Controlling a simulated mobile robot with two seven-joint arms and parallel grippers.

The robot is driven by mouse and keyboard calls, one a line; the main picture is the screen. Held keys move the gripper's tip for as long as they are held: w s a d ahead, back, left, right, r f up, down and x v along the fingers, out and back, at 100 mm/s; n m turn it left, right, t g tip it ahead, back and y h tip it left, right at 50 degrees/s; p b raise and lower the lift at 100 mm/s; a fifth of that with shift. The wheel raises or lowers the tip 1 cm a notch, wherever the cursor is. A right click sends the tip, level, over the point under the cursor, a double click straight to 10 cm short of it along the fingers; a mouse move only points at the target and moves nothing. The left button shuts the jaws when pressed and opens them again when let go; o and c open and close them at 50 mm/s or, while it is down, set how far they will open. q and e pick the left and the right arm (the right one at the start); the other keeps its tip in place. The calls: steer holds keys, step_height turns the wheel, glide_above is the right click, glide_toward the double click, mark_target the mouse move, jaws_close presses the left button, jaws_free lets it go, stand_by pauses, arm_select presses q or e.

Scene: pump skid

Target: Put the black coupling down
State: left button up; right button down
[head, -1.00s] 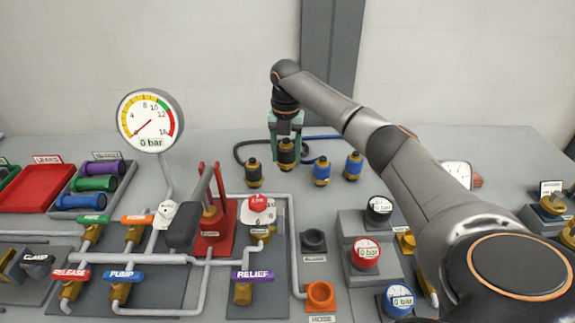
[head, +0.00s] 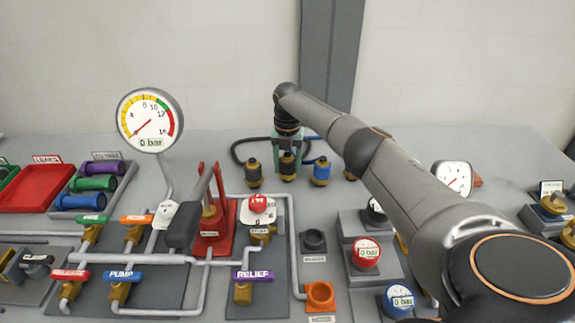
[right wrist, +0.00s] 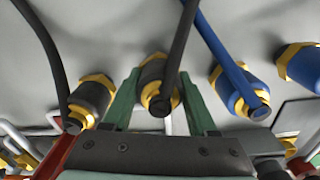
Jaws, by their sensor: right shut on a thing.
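The black coupling (head: 287,170), with brass fittings and a black hose, is between the green fingers of my right gripper (head: 288,155) at the back of the table. The gripper points down and is shut on it. The right wrist view shows the coupling (right wrist: 152,84) between both fingers, the hose running from it. It is upright, its base about level with its neighbours; I cannot tell whether it touches the table. My left gripper is out of view.
A second black coupling (head: 253,173) stands close on the left, a blue coupling (head: 321,171) close on the right. Another blue coupling (head: 350,174) is partly behind my arm. The red hand pump (head: 211,222) and a large gauge (head: 150,121) stand left and nearer.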

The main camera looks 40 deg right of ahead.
steer(key=shift+f, duration=0.2)
steer(key=shift+c, duration=1)
jaws_free()
step_height(320, 180, up, 12)
steer(key=shift+r, duration=0.25)
steer(key=shift+s+f, duration=0.1)
steer(key=shift+f, duration=0.05)
